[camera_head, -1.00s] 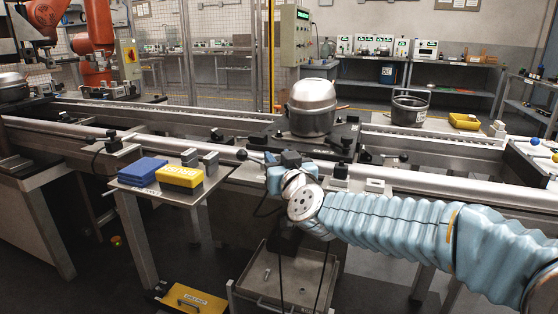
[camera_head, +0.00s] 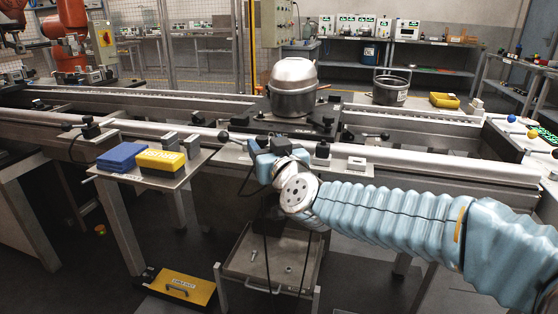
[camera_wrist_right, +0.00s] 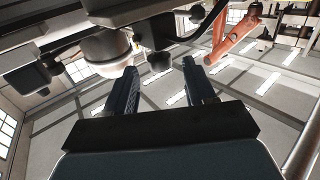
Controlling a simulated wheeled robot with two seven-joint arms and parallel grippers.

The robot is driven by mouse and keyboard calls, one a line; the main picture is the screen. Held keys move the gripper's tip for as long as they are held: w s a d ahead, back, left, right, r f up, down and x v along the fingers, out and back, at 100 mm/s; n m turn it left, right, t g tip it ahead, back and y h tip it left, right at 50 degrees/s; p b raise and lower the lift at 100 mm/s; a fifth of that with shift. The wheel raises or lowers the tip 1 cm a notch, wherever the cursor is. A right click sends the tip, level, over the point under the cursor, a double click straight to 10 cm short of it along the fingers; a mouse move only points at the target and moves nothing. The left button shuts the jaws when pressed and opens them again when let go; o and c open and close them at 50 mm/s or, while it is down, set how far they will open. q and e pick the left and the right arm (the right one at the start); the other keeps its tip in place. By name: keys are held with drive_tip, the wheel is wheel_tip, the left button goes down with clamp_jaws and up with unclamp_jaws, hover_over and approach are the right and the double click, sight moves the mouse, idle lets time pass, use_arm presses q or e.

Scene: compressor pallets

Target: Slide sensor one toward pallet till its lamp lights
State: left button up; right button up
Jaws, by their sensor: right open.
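A silver and dark grey compressor (camera_head: 292,88) stands upright on a dark pallet (camera_head: 262,124) on the conveyor. My right gripper (camera_head: 262,150) is at the near rail, just in front of the pallet; my wrist partly hides it. In the right wrist view my right gripper (camera_wrist_right: 160,85) has its two dark fingers apart, with nothing between them. A dark sensor-like block (camera_head: 322,150) sits on the near rail to the right of my gripper. I cannot tell which part is sensor one, and no lit lamp is clear. My left gripper is not in view.
A black-knobbed lever (camera_head: 224,136) is left of my gripper. A side shelf holds a blue block (camera_head: 122,156) and a yellow block (camera_head: 160,161). A metal tray (camera_head: 240,268) stands below. A dark pot (camera_head: 390,90) and yellow bin (camera_head: 444,100) are beyond the conveyor.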

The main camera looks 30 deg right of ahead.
drive_tip(key=v, duration=1)
drive_tip(key=shift+w, duration=0.1)
drive_tip(key=w+a+f+g+y, duration=0.1)
drive_tip(key=w+f+g, duration=0.1)
drive_tip(key=w+f, duration=0.35)
drive_tip(key=w+a+f+g+y, duration=0.1)
drive_tip(key=w+f+y, duration=0.1)
drive_tip(key=f, duration=0.6)
drive_tip(key=a+f+g+y, duration=0.1)
drive_tip(key=a+f+g, duration=0.2)
drive_tip(key=f, duration=0.7)
drive_tip(key=a+f+g+y, duration=0.2)
drive_tip(key=a+f+g, duration=0.1)
drive_tip(key=f, duration=0.8)
drive_tip(key=s+a+f+g+y, duration=0.1)
drive_tip(key=s+a+f+g, duration=0.3)
drive_tip(key=s+f, duration=0.4)
drive_tip(key=s+a+f+g+y, duration=0.1)
drive_tip(key=s+a+f+g, duration=0.2)
drive_tip(key=f, duration=1.2)
drive_tip(key=s+a, duration=0.3)
drive_tip(key=s, duration=0.2)
drive_tip(key=shift+a+f+n+g, duration=0.3)
drive_tip(key=shift+n+g, duration=0.1)
